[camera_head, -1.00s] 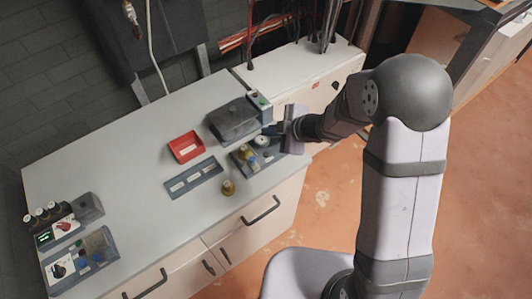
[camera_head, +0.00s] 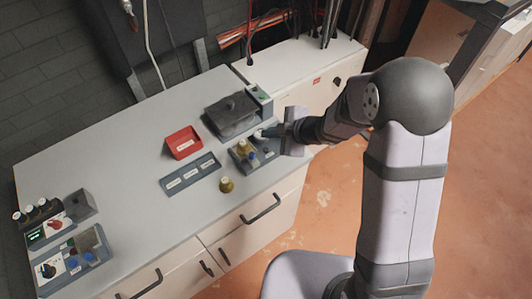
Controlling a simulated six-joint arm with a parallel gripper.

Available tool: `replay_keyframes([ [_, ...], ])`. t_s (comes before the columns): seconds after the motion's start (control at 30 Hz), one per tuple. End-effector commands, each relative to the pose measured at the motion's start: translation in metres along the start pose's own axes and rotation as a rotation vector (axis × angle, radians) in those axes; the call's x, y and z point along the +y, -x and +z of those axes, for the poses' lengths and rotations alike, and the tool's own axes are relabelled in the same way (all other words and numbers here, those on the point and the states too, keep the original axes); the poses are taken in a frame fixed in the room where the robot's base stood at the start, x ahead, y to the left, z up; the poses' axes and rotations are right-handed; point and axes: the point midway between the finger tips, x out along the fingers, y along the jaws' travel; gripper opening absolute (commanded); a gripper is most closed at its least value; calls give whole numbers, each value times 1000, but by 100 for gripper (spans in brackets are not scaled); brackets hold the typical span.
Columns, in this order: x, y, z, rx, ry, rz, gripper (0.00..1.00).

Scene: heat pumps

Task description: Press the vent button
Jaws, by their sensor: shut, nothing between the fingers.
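A grey machine with a dark, see-through chamber (camera_head: 232,115) stands at the back right of the worktop. On its right end is a light grey panel with a small green button (camera_head: 263,97); I cannot read a label, so I cannot tell whether it is the vent button. My gripper (camera_head: 263,134) is shut and empty. It points left, just in front of the machine and above the back of a small dark tray (camera_head: 243,167) with brass and blue parts. I cannot tell whether the fingertips touch anything.
A red bin (camera_head: 183,143), a grey three-slot tray (camera_head: 190,174) and a brass part (camera_head: 226,184) stand left of my gripper. Control units with knobs (camera_head: 75,262) are at the far left. The worktop (camera_head: 120,180) between is clear.

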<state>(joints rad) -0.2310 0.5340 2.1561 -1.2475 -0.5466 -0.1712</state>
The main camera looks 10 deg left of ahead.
Motion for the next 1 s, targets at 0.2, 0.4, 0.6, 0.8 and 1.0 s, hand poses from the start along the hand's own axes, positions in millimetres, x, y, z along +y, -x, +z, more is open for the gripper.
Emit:
replay_keyframes([
  [0.2, -16, -22, 16, 0, 0, 0, 0],
  [0.4, -23, -32, 23, 0, -2, 0, 0],
  [0.6, -25, -34, 25, 0, -1, 1, 0],
  [0.8, -24, -34, 25, 0, -1, 0, 0],
  [1.0, -25, -34, 25, 0, -1, 0, 0],
])
